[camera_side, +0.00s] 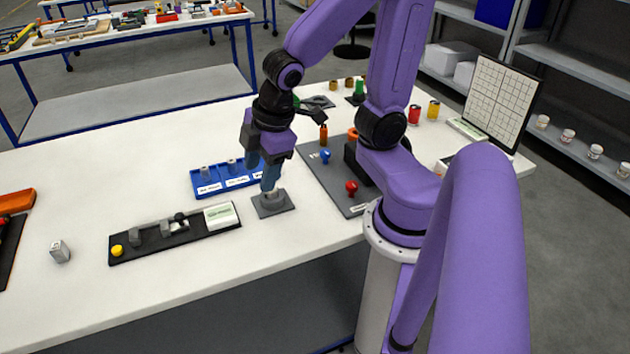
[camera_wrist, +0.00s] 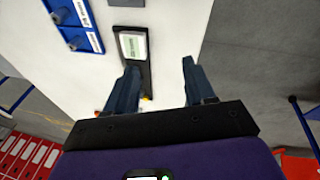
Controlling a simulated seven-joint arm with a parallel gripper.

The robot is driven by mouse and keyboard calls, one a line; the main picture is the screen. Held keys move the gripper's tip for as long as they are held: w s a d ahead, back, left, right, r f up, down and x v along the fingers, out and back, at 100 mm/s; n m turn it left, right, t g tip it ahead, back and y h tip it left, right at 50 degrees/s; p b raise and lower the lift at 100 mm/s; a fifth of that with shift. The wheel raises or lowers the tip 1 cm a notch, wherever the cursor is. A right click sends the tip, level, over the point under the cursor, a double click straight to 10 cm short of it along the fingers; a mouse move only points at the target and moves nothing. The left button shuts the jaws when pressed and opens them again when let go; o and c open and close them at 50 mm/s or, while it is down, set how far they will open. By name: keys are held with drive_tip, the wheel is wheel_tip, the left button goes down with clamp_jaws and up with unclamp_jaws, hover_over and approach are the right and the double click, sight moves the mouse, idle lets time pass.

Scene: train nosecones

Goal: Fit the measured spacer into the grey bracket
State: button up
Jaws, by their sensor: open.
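The grey bracket (camera_side: 272,207) is a flat square base on the white table in the side view, with a lighter grey part standing up from its middle. My gripper (camera_side: 269,186) points down just above it, its fingers overlapping that part in the picture. I cannot tell whether the lighter part is a spacer or belongs to the bracket, or whether the fingers touch it. In the wrist view my gripper (camera_wrist: 160,66) has its fingers wide apart with nothing seen between them; the bracket is not visible there. Grey spacers (camera_side: 205,172) stand in a blue labelled tray (camera_side: 236,186).
A black measuring fixture (camera_side: 148,246) with a display and yellow knob lies left of the bracket. A small grey block (camera_side: 60,251) stands at far left. A dark grey mat (camera_side: 325,185) with red, blue and orange pieces lies to the right.

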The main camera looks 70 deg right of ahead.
drive_tip(key=s+a+n+g, duration=0.1)
drive_tip(key=s+g, duration=0.2)
drive_tip(key=s, duration=0.8)
drive_tip(key=shift+a+r, duration=0.15)
drive_tip(key=shift+r, duration=0.2)
idle(0.4)
